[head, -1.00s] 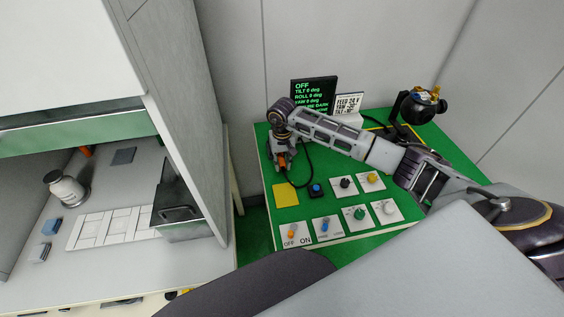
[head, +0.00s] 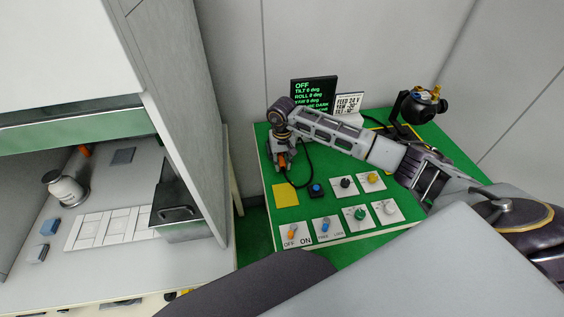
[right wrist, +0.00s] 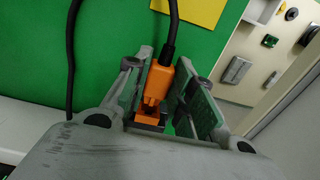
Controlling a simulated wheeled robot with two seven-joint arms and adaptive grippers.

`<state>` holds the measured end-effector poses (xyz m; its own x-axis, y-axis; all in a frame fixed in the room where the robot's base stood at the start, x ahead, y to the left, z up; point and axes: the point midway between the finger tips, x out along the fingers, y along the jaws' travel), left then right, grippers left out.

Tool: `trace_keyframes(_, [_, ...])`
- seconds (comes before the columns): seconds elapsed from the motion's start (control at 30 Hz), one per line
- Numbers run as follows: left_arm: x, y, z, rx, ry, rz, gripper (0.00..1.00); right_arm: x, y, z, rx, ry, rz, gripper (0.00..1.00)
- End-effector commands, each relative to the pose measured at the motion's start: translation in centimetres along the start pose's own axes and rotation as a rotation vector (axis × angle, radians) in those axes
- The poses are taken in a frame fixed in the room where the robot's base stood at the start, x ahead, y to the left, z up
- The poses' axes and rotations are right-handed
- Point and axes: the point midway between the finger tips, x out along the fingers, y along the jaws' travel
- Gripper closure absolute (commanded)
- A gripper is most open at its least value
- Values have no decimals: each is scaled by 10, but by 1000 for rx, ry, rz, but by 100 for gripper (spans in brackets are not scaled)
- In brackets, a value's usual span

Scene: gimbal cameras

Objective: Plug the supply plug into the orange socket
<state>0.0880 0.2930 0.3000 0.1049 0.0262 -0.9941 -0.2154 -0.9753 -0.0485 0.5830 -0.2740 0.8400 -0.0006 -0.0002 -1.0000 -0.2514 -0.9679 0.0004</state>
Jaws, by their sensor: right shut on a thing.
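My right gripper (head: 281,156) reaches down over the far left part of the green table. It is shut on an orange plug (right wrist: 160,84) with a black cable (right wrist: 172,28). The plug sits between the two grey fingers in the right wrist view, and its cable runs toward the top of that picture. In the head view a bit of the orange plug (head: 282,161) shows at the fingers, with the cable looping to the right. My left gripper is not in view.
The green table (head: 265,178) carries a yellow square (head: 285,195), a blue button (head: 316,190), several knob and switch plates, and a dark display (head: 313,94) reading OFF. A black gimbal camera (head: 418,106) stands at the back right. A grey cabinet (head: 190,110) stands left.

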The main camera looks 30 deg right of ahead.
Motion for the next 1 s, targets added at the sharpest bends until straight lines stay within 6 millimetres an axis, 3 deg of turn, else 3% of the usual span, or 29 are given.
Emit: trace_keyframes(1.0, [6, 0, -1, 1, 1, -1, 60, 0, 0, -1, 0, 0, 0, 100])
